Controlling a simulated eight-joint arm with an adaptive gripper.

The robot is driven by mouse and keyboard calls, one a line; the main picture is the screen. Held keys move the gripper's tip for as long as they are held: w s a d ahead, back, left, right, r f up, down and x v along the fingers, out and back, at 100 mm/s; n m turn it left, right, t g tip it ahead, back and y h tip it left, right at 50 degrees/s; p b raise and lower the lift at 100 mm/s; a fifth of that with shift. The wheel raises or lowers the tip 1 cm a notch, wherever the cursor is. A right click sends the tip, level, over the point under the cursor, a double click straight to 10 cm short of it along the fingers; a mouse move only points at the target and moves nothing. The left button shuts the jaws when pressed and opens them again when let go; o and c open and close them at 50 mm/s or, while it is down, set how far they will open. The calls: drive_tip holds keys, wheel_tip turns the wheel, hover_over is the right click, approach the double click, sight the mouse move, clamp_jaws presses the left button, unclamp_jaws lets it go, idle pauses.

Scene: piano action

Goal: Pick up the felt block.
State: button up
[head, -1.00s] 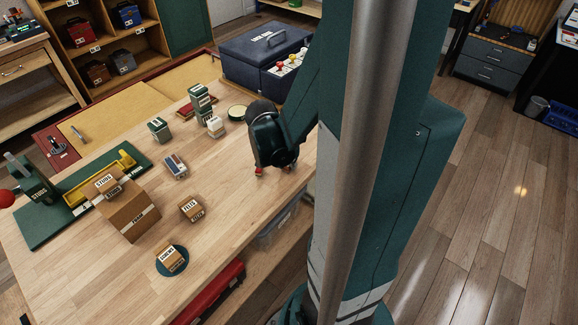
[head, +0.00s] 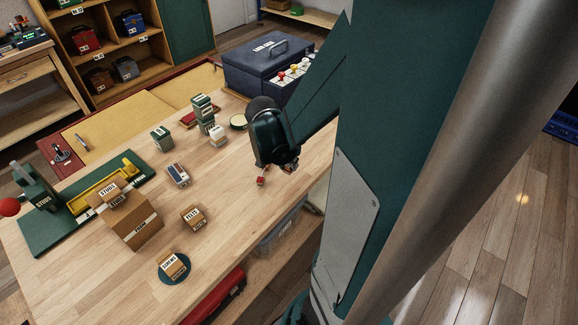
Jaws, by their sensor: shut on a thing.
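My gripper (head: 276,175) hangs at the right part of the wooden workbench, pointing down, with its dark housing hiding most of the space between the fingers. It is shut on a small red-and-white piece (head: 262,181) at its lower left fingertip. The piece is too small and too covered for me to tell whether it is the felt block. I cannot tell whether it touches the bench top. No other thing in view can be made out for certain as the felt block.
A box marked FELTS (head: 193,218) stands left of my gripper. A box on a round green mat (head: 181,278) is nearer the front. A larger carton (head: 132,228), a blue-and-white block (head: 178,174) and a blue toolbox (head: 266,62) also stand around. Bench surface near the gripper is clear.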

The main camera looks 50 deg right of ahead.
drive_tip(key=shift+r+p, duration=0.75)
drive_tip(key=shift+r, duration=2)
